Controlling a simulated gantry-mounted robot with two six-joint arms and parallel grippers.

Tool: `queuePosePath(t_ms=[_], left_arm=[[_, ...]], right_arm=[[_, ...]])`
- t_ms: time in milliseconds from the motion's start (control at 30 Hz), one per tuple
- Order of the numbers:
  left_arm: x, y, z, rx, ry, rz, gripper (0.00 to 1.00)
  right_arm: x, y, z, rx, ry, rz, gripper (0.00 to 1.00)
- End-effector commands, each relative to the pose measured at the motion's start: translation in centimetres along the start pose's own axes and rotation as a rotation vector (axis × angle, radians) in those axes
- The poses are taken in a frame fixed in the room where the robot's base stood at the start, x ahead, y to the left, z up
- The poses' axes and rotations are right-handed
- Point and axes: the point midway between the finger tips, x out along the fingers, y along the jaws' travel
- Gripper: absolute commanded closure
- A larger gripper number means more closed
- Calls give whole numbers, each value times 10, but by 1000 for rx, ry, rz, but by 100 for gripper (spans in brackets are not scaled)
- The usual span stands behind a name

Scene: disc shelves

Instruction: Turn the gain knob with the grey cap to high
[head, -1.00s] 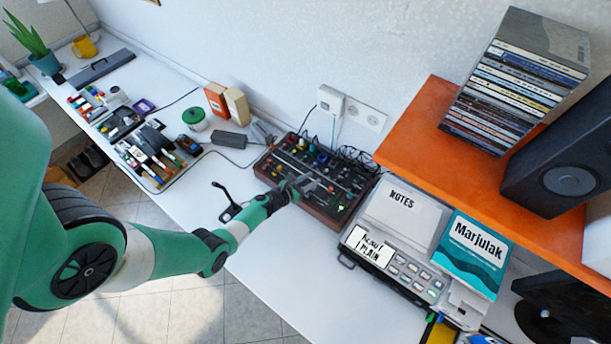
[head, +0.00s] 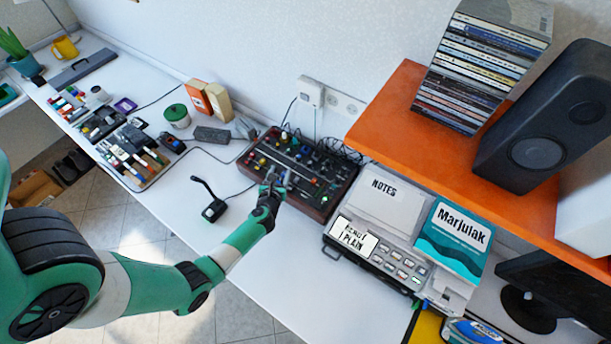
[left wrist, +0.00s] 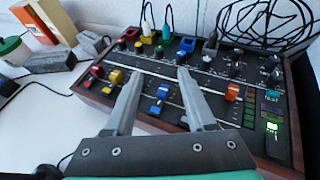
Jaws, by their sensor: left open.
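The dark mixer box with wooden sides (head: 320,205) stands on the white desk against the wall. Its panel carries coloured sliders and rows of knobs. In the left wrist view, a knob with a greyish cap (left wrist: 210,44) shows in the back row, beyond the right finger; its pointer is too small to read. A blue slider cap (left wrist: 163,90) sits between the fingers and an orange one (left wrist: 233,92) to their right. My left gripper (head: 273,180) is open and empty over the front part of the mixer; its fingers (left wrist: 161,76) point toward the back rows. My right gripper is not in view.
Cables (left wrist: 265,22) loop behind the mixer. A small black stand-like device (head: 213,208) is on the desk to its left, and a grey device with a notes pad (head: 385,205) to its right. An orange shelf (head: 400,110) overhangs the right side. The desk in front is clear.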

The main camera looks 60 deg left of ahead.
Motion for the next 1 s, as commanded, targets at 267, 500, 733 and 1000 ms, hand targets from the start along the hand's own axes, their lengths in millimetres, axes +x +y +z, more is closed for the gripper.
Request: queuePosePath(t_ms=[267,500,733,1000], left_arm=[[-21,-73,-26,55,-11,-162,44],[2,-75,-28,53,-11,-158,44],[54,-83,-31,53,-12,-158,44],[92,-89,-28,54,-11,-159,44]], right_arm=[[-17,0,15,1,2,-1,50],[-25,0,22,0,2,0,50],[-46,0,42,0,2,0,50],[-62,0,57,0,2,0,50]])
